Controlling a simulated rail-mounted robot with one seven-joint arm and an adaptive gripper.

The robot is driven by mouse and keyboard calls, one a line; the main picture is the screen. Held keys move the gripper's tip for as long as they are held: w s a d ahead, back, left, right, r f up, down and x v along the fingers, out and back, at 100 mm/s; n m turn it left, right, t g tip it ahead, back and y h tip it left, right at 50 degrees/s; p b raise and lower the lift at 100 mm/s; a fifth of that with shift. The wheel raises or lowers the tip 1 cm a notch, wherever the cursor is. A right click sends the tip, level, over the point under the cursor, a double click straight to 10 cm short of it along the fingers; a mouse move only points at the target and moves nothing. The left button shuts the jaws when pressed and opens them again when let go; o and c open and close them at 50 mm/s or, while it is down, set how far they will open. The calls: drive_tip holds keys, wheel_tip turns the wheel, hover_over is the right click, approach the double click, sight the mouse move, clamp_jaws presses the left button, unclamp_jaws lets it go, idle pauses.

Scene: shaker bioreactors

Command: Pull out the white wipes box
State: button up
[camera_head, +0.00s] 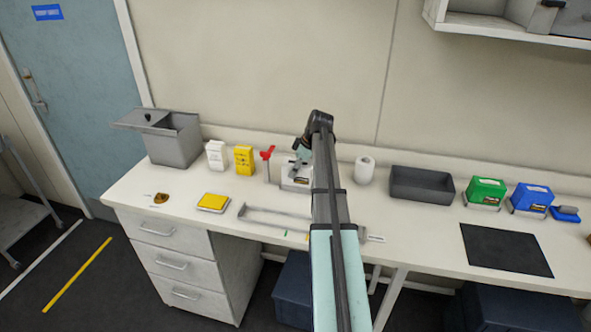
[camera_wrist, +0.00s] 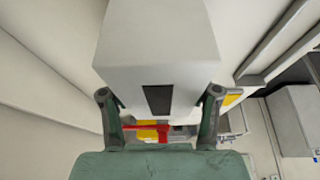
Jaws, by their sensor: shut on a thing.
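The white wipes box (camera_wrist: 155,75) fills the upper middle of the wrist view, with a dark rectangular patch on its near face. My gripper (camera_wrist: 159,112) has its two fingers on either side of the box and is shut on it. In the head view the white box (camera_head: 296,183) is at the middle of the bench, below my gripper (camera_head: 301,160) and partly hidden by my arm. I cannot tell whether its base touches the bench.
A red-topped item (camera_head: 267,160), a yellow box (camera_head: 244,160) and a white carton (camera_head: 216,155) stand to the left. A grey frame (camera_head: 270,212) lies in front. A white roll (camera_head: 364,170) and a dark grey tray (camera_head: 422,186) are to the right.

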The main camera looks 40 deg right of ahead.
drive_tip(key=shift+r, duration=0.25)
drive_tip(key=shift+r, duration=0.3)
drive_tip(key=shift+r+p, duration=0.4)
drive_tip(key=shift+r, duration=0.3)
drive_tip(key=shift+r+p, duration=0.5)
drive_tip(key=shift+r, duration=0.9)
